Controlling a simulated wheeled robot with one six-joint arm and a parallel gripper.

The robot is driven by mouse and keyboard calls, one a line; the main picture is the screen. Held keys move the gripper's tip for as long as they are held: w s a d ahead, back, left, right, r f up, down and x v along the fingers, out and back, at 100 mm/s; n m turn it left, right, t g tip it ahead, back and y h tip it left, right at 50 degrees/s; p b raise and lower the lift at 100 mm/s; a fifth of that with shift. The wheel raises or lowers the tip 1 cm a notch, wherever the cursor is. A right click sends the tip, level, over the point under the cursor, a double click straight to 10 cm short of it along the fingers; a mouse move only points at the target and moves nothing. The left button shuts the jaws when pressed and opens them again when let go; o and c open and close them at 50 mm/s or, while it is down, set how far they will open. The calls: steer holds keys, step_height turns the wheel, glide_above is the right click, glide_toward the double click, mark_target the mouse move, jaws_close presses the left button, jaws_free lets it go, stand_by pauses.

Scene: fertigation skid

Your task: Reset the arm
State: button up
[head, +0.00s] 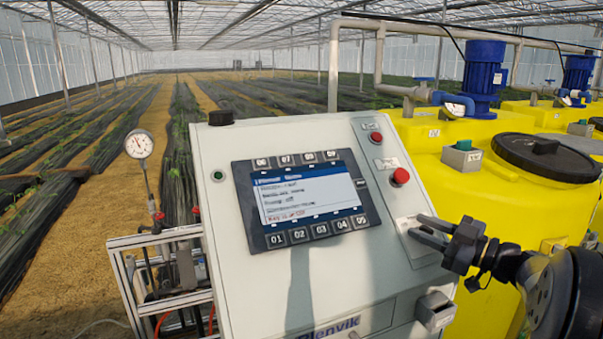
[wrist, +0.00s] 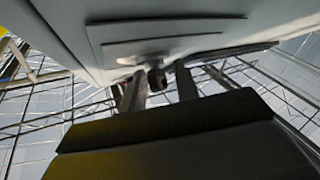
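My gripper (head: 424,230) is at the right side of the grey control cabinet's sloped face, in front of a pale plate (head: 408,222). In the wrist view the two fingers (wrist: 158,92) stand apart. A small dark knob (wrist: 157,78) on the plate (wrist: 165,46) shows between them, with a narrow gap on each side. The gripper is open and holds nothing that I can see. In the head view the fingers hide the knob. My arm (head: 545,285) comes in from the lower right.
The cabinet (head: 330,270) carries a lit screen (head: 305,197) with numbered keys, a red button (head: 400,176) and a smaller red one (head: 375,137). A key-like switch box (head: 435,310) sits below my gripper. Yellow tanks (head: 420,130) stand close on the right. A gauge (head: 139,144) stands left.

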steer(key=m+t+h, duration=0.2)
steer(key=m+h, duration=0.1)
steer(key=m, duration=0.1)
steer(key=m+t+h, duration=0.2)
steer(key=m+t, duration=0.1)
steer(key=m, duration=0.1)
steer(key=shift+t+h+b, duration=0.3)
steer(key=shift+h, duration=0.1)
steer(key=m+t+h, duration=0.1)
steer(key=m+h, duration=0.5)
steer(key=m, duration=0.1)
steer(key=shift+w, duration=0.1)
steer(key=shift+d+r+m+h+p, duration=0.15)
steer(key=shift+m+h+p, duration=0.3)
steer(key=shift+m+h, duration=1.55)
steer(key=shift+m+g+h+p, duration=0.8)
steer(key=shift+m+h+p, duration=0.6)
steer(key=shift+m+p, duration=0.25)
